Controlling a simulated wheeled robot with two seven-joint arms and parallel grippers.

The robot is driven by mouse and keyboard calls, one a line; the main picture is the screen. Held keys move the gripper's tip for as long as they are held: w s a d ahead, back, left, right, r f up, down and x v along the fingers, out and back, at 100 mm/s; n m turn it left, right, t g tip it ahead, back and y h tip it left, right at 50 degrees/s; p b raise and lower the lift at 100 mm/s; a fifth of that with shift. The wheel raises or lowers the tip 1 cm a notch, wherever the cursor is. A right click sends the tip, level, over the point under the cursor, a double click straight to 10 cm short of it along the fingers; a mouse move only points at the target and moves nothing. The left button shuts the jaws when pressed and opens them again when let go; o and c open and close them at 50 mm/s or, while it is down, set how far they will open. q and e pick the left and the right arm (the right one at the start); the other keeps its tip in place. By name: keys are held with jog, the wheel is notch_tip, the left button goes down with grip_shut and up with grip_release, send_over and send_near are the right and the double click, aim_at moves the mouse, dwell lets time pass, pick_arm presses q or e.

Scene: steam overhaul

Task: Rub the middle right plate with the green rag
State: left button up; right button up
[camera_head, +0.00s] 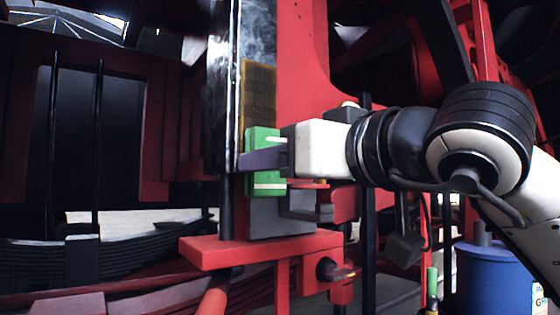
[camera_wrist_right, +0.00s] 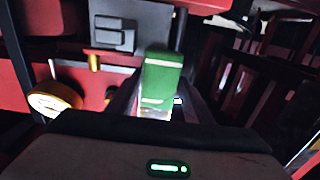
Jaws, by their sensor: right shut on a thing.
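The green rag (camera_head: 262,148) is a green block-like piece with pale stripes, in the middle of the head view. My right gripper (camera_head: 264,160) comes in from the right and is shut on it. The rag also shows between the fingers in the right wrist view (camera_wrist_right: 162,80). A brownish-yellow plate (camera_head: 259,90) stands upright just above the rag, on the red frame. A grey plate (camera_head: 282,218) is just below it. I cannot tell which is the middle right plate, nor whether the rag touches either. My left gripper is not in view.
A dark glossy upright (camera_head: 219,90) stands just left of the rag. A red ledge (camera_head: 262,249) juts out below. A blue barrel (camera_head: 492,280) and a green-topped bottle (camera_head: 432,285) stand at lower right. A round yellow-rimmed part (camera_wrist_right: 55,98) shows in the right wrist view.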

aim_at(272, 134)
jog(key=shift+r+p, duration=1.6)
jog(key=shift+r, duration=0.4)
jog(key=shift+r+p, duration=4.85)
jog(key=shift+r, duration=1)
notch_tip(272, 134, down, 16)
jog(key=b, duration=1.3)
jog(key=shift+b, duration=0.35)
jog(key=shift+w+r, duration=0.1)
